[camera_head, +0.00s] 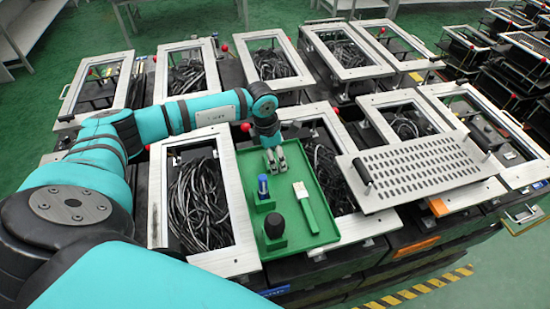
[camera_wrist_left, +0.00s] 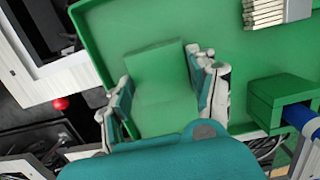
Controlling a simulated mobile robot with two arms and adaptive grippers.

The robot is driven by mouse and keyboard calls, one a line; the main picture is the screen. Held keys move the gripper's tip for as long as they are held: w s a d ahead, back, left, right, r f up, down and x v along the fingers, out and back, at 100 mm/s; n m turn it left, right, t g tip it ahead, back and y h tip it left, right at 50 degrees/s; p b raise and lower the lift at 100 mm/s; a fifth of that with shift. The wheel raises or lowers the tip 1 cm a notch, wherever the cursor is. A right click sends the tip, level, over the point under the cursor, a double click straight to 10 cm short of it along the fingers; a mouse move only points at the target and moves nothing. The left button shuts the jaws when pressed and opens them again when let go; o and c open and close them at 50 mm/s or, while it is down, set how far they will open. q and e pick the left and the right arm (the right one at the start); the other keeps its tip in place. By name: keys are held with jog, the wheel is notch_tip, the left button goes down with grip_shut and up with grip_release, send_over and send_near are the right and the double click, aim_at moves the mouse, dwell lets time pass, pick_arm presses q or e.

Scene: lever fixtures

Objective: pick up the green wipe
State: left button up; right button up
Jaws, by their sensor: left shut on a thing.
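The green wipe (camera_wrist_left: 160,90) shows in the left wrist view as a flat green piece between the two fingers of my left gripper (camera_wrist_left: 163,72), with a finger along each side. The gripper is shut on it. In the head view my left gripper (camera_head: 275,162) points down over the far part of the green tray (camera_head: 322,228). There the wipe cannot be told from the tray of like colour. Whether the wipe is clear of the tray floor cannot be told. My right gripper is not in view.
In the tray are a brush (camera_head: 308,212) with pale bristles, a blue-topped item (camera_head: 263,186) in a green holder, and a black rounded item (camera_head: 274,225) in another. Framed boxes of black cables surround the tray. A perforated metal plate (camera_head: 420,172) lies to the right.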

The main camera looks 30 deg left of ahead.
pick_arm(q)
jog(key=shift+r+b, duration=0.35)
jog(key=shift+r, duration=0.1)
notch_tip(320, 180, up, 2)
jog(key=shift+w+r+b, duration=0.1)
jog(key=shift+b, duration=0.7)
jog(key=s+d+b, duration=0.1)
jog(key=d, duration=0.3)
jog(key=s+d+r+b, duration=0.1)
jog(key=s+d+b, duration=0.1)
jog(key=d, duration=0.3)
jog(key=s+d+b, duration=0.2)
jog(key=d, duration=0.3)
jog(key=shift+r, duration=0.25)
jog(key=shift+s+d+r, duration=0.15)
jog(key=shift+s+d, duration=0.15)
jog(key=shift+d, duration=0.25)
